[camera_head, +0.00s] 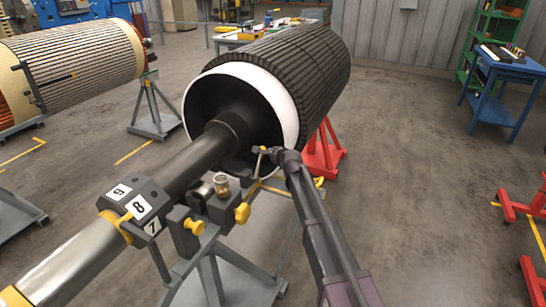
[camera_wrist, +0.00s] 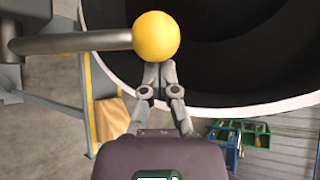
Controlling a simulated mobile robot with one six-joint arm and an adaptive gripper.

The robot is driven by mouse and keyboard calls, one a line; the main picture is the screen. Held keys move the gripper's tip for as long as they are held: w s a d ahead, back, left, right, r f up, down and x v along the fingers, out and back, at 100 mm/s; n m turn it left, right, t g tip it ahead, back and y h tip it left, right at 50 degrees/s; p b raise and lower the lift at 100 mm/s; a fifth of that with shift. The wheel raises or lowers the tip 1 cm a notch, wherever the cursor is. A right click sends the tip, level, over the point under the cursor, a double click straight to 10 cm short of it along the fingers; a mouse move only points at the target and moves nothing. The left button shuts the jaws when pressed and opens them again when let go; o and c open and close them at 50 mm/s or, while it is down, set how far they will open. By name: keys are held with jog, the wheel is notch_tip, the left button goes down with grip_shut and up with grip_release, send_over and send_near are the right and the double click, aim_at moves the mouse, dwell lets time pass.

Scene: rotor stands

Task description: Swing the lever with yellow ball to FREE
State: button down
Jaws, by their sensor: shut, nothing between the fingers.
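The yellow ball (camera_wrist: 156,36) sits at the right end of a grey lever rod (camera_wrist: 75,42) in the wrist view. The rod runs left to a dark grey block (camera_wrist: 10,25) at the picture's edge. My gripper (camera_wrist: 158,72) is shut and empty, with its fingertips just below the ball in the picture; I cannot tell if they touch it. In the head view my gripper (camera_head: 262,151) is near the rotor's open white-rimmed end. I cannot make out the lever's ball clearly there. No FREE mark is readable.
The big rotor (camera_head: 290,75) has a thick shaft (camera_head: 190,155) over a grey stand (camera_head: 215,265) with yellow knobs (camera_head: 242,213) and a block numbered 7, 8 and 9 (camera_head: 140,207). A red stand (camera_head: 322,158) is behind my arm.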

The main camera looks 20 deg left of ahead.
jog(key=shift+w+a+f, duration=0.15)
jog(key=shift+w+a, duration=0.05)
jog(key=shift+w, duration=0.05)
jog(key=shift+a, duration=0.1)
jog(key=shift+s, duration=0.15)
